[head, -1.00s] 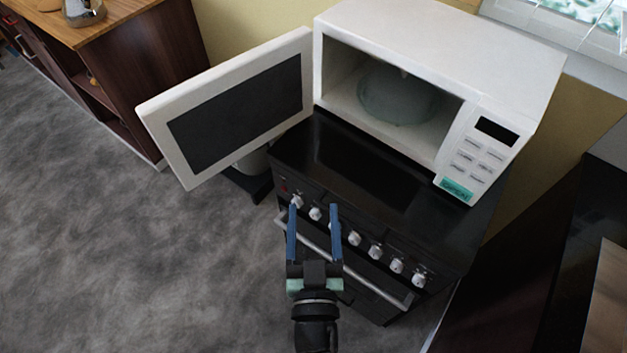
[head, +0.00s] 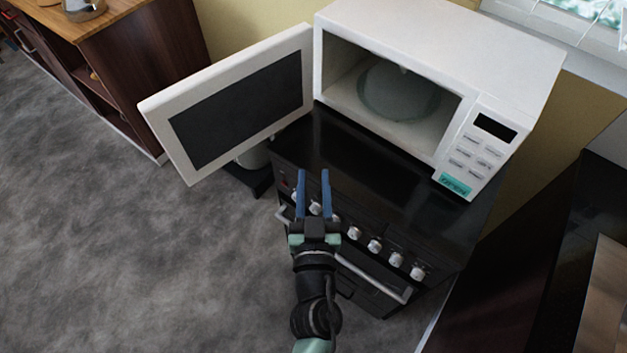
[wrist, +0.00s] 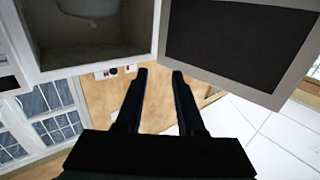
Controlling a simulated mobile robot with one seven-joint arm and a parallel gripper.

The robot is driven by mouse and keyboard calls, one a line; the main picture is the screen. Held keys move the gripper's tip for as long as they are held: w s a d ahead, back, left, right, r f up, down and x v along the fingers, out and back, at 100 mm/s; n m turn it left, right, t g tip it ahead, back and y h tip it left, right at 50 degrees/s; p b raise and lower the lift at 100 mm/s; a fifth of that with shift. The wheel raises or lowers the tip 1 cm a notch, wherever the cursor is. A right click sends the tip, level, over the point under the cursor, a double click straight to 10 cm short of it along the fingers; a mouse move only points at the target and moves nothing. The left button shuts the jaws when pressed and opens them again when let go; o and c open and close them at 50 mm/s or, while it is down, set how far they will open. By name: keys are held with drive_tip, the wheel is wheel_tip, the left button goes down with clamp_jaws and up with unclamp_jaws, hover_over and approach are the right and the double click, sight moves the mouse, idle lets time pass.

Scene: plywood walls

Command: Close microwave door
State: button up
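The white microwave (head: 452,40) sits on top of a black stove, its cavity facing forward. Its door (head: 237,103), a white frame with a dark window, stands wide open, swung out to the left. My gripper (head: 314,176) is in front of the stove, below and to the right of the door. Its two blue fingers are apart with nothing between them, and they touch neither the door nor the microwave. In the wrist view the door (wrist: 228,45) is at upper right, the microwave (wrist: 37,58) at upper left, and my open gripper (wrist: 160,72) between and below them.
The black stove (head: 345,160) has a row of knobs and an oven handle (head: 372,279). A wooden cabinet (head: 150,70) stands at upper left. A dark counter (head: 560,240) is at the right. Grey floor (head: 120,260) is free at the left.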

clamp_jaws()
drive_tip(key=c, duration=0.5)
unclamp_jaws()
drive_tip(key=o, duration=1.1)
drive_tip(key=s+b, duration=0.3)
drive_tip(key=s, duration=1)
drive_tip(key=shift+d, duration=0.1)
drive_tip(key=shift+c, duration=0.2)
